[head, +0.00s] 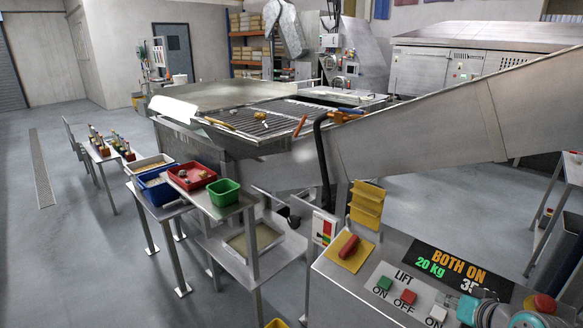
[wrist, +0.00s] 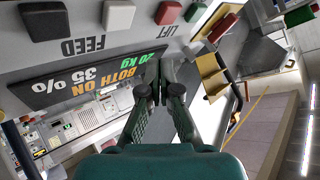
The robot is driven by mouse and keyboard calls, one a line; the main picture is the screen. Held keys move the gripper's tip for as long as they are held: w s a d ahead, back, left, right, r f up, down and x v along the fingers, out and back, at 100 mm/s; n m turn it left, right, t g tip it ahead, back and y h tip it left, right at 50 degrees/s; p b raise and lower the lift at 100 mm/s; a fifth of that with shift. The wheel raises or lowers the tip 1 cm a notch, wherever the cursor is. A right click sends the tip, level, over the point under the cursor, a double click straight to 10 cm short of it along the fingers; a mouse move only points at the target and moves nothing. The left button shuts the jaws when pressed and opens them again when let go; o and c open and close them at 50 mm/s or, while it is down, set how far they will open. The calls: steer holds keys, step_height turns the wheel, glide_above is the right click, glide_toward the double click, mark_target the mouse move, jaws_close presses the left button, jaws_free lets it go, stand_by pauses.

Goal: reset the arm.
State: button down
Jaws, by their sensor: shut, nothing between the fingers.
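My gripper (wrist: 160,68) is shut and empty in the wrist view, its two dark fingers meeting at the tips in front of the sign reading BOTH ON 20 Kg 35% (wrist: 95,52). I cannot tell how far the tips are from the panel. In the head view the teal part of my gripper (head: 468,310) shows at the bottom right, over the control panel (head: 350,285); its fingertips are not clear there.
The panel carries a green button (head: 384,283), a red button (head: 408,297) and a white button (head: 437,313). A yellow holder (head: 367,205) stands behind it. A sloping metal conveyor (head: 430,125) crosses behind. Red (head: 192,176) and green (head: 223,192) bins stand left. Open floor lies far left.

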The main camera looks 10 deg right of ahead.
steer(key=s+a+f+t+h, duration=0.1)
steer(key=s+a+f+h, duration=0.1)
steer(key=s+a+f, duration=1.35)
steer(key=s+a+r+n+t, duration=0.1)
steer(key=s+a+r, duration=0.1)
steer(key=s, duration=0.5)
steer(key=s+a+r+n+t+y, duration=0.1)
steer(key=s+a+r+n, duration=0.1)
steer(key=s, duration=0.6)
steer(key=s+a+r+n, duration=0.2)
steer(key=s+a, duration=0.1)
steer(key=s, duration=0.5)
steer(key=shift+s+a+t+y, duration=0.2)
steer(key=shift+a+t+y, duration=0.15)
steer(key=shift+t+y, duration=0.05)
steer(key=shift+r, duration=0.1)
